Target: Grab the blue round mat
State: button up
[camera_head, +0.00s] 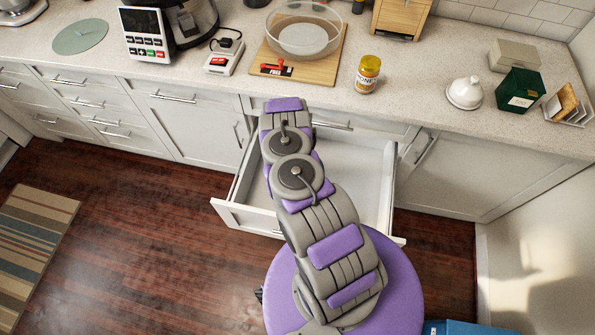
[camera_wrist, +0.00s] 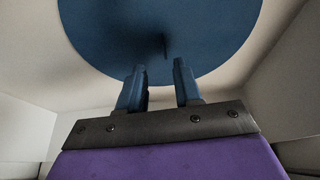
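The blue round mat (camera_wrist: 105,35) fills the top of the wrist view. A small thin dark mark or raised part shows near its middle. My gripper (camera_wrist: 158,66) points toward the mat, its two blue fingers apart with nothing seen between them. The fingertips overlap the mat's near edge in the picture; I cannot tell whether they touch it. Pale walls around the mat look like the inside of the open white drawer (camera_head: 348,170). In the head view my arm reaches over this drawer and hides the gripper and the mat.
The counter above holds a wooden board (camera_head: 325,70) with a glass bowl (camera_head: 303,28), a honey jar (camera_head: 367,75), a white kitchen scale (camera_head: 223,57) and a green round mat (camera_head: 80,36). The drawer walls surround the reach. A striped rug (camera_head: 35,240) lies on the floor at left.

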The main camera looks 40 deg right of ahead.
jog(key=shift+w+a+f+b, duration=0.1)
jog(key=shift+w+f+b, duration=0.15)
jog(key=shift+f, duration=0.45)
jog(key=shift+w+f+b, duration=0.2)
jog(key=shift+f+b, duration=0.05)
jog(key=shift+f, duration=0.45)
jog(key=shift+w+a+f+b, duration=0.1)
jog(key=shift+w+f+b, duration=0.15)
jog(key=shift+f, duration=0.45)
jog(key=shift+d, duration=0.45)
jog(key=shift+c, duration=0.2)
jog(key=shift+d+f, duration=0.1)
jog(key=shift+d, duration=0.15)
jog(key=c, duration=0.3)
jog(key=shift+a, duration=0.25)
grip_shut()
jog(key=shift+a, duration=0.3)
jog(key=shift+d, duration=0.1)
